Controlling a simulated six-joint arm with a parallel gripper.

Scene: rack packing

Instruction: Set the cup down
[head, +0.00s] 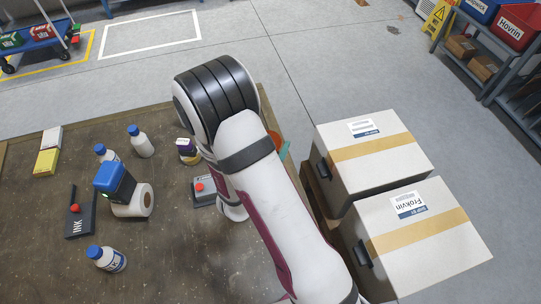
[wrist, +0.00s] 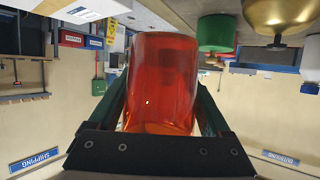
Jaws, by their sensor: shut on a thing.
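A translucent orange-red cup (wrist: 165,80) fills the middle of the wrist view. My gripper (wrist: 163,95) is shut on it, with a dark green finger along each side. In the head view my arm hides most of the gripper. A small orange part of the cup (head: 275,139) shows past the arm, near the right edge of the brown table (head: 180,262). Whether the cup's base touches anything cannot be told.
A red-button box (head: 203,190) is beside my arm. Two cartons (head: 375,155) stand right.

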